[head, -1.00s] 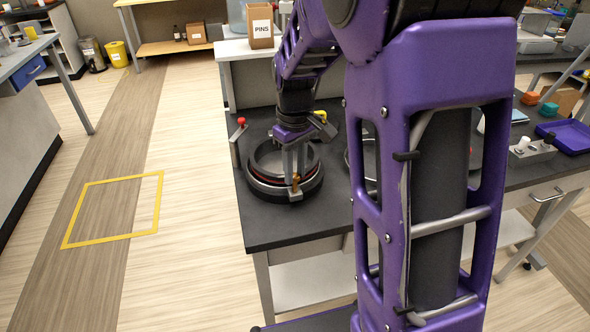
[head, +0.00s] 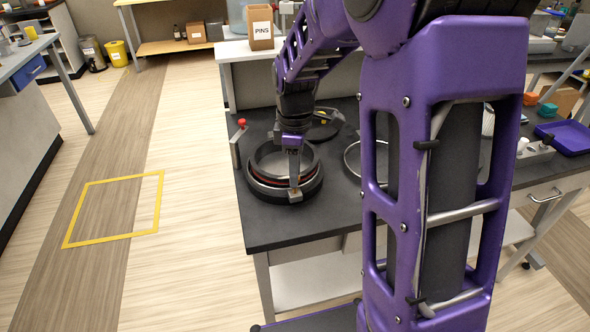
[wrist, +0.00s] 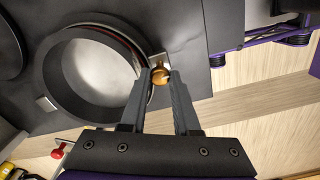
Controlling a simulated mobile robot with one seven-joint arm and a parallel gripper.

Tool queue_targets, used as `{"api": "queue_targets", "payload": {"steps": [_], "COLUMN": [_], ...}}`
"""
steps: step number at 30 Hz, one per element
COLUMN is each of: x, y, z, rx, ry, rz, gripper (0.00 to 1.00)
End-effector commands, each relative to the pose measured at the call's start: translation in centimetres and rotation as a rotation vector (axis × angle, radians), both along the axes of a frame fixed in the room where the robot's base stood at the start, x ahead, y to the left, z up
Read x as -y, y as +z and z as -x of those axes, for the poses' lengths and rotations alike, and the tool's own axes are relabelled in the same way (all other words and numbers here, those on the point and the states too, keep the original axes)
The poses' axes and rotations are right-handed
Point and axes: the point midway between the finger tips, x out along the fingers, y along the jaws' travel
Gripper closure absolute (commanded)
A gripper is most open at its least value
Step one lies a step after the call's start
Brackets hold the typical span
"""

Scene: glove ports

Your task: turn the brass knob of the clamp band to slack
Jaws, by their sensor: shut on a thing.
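The brass knob (wrist: 161,76) sits on a small grey block at the rim of the clamp band. In the wrist view my gripper (wrist: 159,78) has its two fingertips on either side of the knob, shut on it. In the head view my gripper (head: 295,184) points straight down at the front of the band and hides the knob. The clamp band (head: 262,187) is a dark ring with a red line, around a round grey port on the bench. The ring also shows in the wrist view (wrist: 54,95).
A red-topped post (head: 241,122) stands at the bench's left edge. A second metal ring (head: 352,160) lies to the right, partly behind my arm. The bench top (head: 262,229) is bare in front of the port. A purple tray (head: 570,138) is far right.

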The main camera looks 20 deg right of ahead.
Motion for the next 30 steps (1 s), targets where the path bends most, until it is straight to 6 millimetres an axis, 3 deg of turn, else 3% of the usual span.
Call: {"api": "queue_targets", "payload": {"steps": [17, 18, 23, 30], "x": [-0.03, -0.03, -0.02, 0.0], "y": [-0.02, -0.01, -0.01, 0.0], "z": [0.02, 0.02, 0.02, 0.02], "rx": [-0.001, -0.001, -0.001, 0.0], "ry": [0.037, 0.036, 0.036, 0.035], "rz": [0.0, 0.0, 0.0, 0.0], "gripper": [1.0, 0.69, 0.4, 0.4]}}
